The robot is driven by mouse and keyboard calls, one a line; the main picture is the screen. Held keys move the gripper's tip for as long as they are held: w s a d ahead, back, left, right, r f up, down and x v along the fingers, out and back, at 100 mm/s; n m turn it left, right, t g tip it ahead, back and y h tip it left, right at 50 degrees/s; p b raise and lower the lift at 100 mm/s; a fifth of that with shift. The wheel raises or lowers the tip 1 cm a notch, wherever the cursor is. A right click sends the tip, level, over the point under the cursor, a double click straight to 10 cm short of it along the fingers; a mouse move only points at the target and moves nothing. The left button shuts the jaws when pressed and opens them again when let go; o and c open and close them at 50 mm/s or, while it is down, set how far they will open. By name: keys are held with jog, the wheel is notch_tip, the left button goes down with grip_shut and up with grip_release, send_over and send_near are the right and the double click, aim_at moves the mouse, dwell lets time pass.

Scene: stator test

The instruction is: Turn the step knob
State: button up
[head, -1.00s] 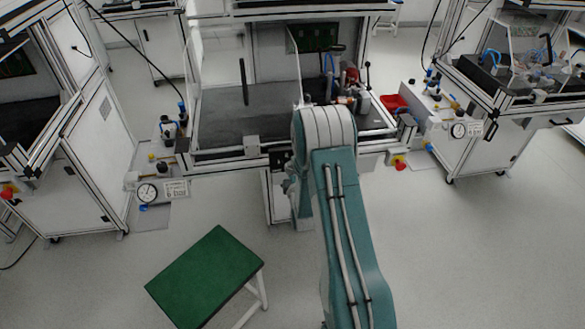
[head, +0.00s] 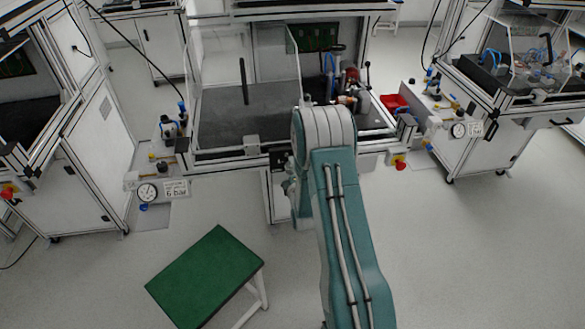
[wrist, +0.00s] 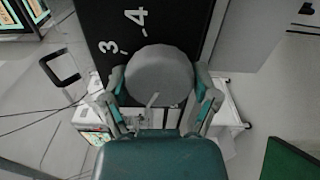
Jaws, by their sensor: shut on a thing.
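The step knob (wrist: 159,74) is a round grey disc in the wrist view, in front of a black panel (wrist: 170,20) marked with the white figures 3 and 4. A pale line runs from the knob's centre toward its lower edge. My gripper (wrist: 160,80) has one finger at each side of the knob and is shut on it. In the head view my arm hides the knob and most of the gripper, and the panel's figures cannot be read there.
A workstation (head: 220,155) with a dark worktop stands ahead of my arm. A green-topped stool (head: 205,275) stands at the lower left. Side stations stand left and right, with a pressure gauge (head: 147,193) at left. The floor at right is clear.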

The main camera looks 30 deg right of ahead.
jog(key=o, duration=1)
jog(key=shift+s+a+f, duration=0.1)
jog(key=shift+a+f, duration=0.05)
jog(key=shift+f, duration=0.25)
jog(key=shift+r, duration=0.2)
jog(key=v, duration=1.2)
